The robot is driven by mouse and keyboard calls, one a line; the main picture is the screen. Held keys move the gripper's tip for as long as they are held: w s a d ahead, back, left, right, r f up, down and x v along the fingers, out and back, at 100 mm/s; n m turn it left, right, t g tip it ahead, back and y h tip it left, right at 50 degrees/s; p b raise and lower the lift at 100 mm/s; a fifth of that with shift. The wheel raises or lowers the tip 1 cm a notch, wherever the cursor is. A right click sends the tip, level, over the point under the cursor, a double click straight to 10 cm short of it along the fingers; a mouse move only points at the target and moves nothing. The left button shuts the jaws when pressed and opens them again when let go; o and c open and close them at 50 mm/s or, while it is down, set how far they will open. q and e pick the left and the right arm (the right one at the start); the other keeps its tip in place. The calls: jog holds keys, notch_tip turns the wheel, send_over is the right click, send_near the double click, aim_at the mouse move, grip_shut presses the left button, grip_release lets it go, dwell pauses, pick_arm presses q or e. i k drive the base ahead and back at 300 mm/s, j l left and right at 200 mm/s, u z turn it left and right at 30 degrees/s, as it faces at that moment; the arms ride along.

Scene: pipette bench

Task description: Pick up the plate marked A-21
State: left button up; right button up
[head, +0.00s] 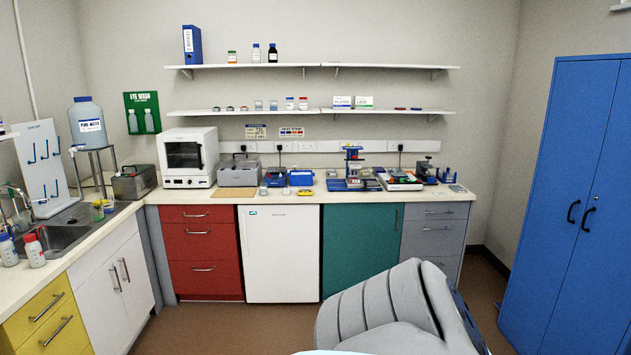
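I cannot make out any plate marked A-21; no such marking is legible at this distance. Small lab items stand on the far bench (335,196), among them a blue device with a tower (353,165), a flat tray with coloured items (400,180) and a blue box (301,178). Two small labelled signs, one of them white (342,102) and one green and white (364,102), stand on the lower shelf (290,112). Neither of my grippers is in view.
A white oven (188,158) stands on the bench at left, with a sink (68,222) in the left counter. A blue cabinet (575,190) stands right. Brown floor shows before the cupboards.

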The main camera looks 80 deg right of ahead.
aim_at(456, 188)
jog(key=l+z, duration=0.1)
jog(key=z, duration=3.35)
jog(key=i+l, duration=0.1)
jog(key=i, duration=2.9)
jog(key=i+l+u, duration=0.1)
jog(key=i+u, duration=0.2)
jog(key=i+l+u, duration=0.25)
jog(key=i, duration=0.3)
jog(key=i+l+u, duration=0.3)
jog(key=i+j, duration=0.05)
jog(key=i, duration=0.05)
